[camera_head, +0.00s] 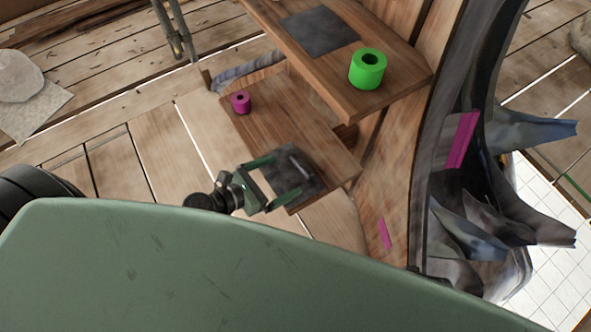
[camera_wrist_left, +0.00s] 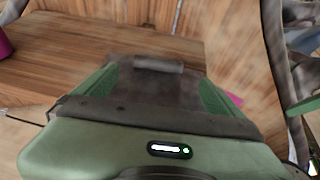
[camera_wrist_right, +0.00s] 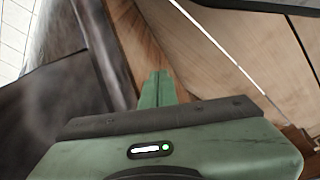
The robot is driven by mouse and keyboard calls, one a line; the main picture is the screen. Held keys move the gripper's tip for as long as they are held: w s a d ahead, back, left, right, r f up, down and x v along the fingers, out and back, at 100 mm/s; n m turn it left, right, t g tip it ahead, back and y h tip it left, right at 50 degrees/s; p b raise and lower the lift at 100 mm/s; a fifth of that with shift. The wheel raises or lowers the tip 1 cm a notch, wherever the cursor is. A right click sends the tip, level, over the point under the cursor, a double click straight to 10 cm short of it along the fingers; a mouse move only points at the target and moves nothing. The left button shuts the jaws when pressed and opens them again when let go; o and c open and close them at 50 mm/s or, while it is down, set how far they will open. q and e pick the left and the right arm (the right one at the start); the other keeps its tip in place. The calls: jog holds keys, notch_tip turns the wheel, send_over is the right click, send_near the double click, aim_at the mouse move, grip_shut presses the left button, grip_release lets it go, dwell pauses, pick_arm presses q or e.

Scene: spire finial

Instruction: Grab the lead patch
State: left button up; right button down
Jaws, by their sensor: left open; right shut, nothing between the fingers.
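A dark grey square (camera_head: 284,155) lies on the lower wooden shelf, with a lighter grey bar (camera_head: 301,166) on it; this looks like the lead patch. In the left wrist view the bar (camera_wrist_left: 158,64) lies just ahead, between the fingers' lines. My left gripper (camera_head: 288,174) is open, its two green fingers over the dark square on either side of the bar. I cannot tell how high they are above it. My right gripper (camera_wrist_right: 158,76) is shut and empty beside a wooden edge; the head view does not show it.
A magenta ring (camera_head: 240,103) stands on the lower shelf (camera_head: 270,110). The upper shelf (camera_head: 350,100) overhangs it, bearing a green ring (camera_head: 367,72) and another dark square (camera_head: 320,30). Grey spiky metalwork (camera_head: 470,225) and magenta strips (camera_head: 462,140) are at the right.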

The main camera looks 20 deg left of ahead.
aim_at(300, 165)
pick_arm(q)
jog(key=x, duration=0.6)
jog(key=shift+w+d+r, duration=0.1)
jog(key=shift+w+r, duration=0.15)
jog(key=shift+w, duration=0.2)
jog(key=shift+w+d+f, duration=0.15)
jog(key=shift+w, duration=0.1)
jog(key=c, duration=1.5)
jog(key=shift+c, duration=1.1)
pick_arm(e)
jog(key=shift+w+r, duration=0.1)
jog(key=shift+r, duration=0.25)
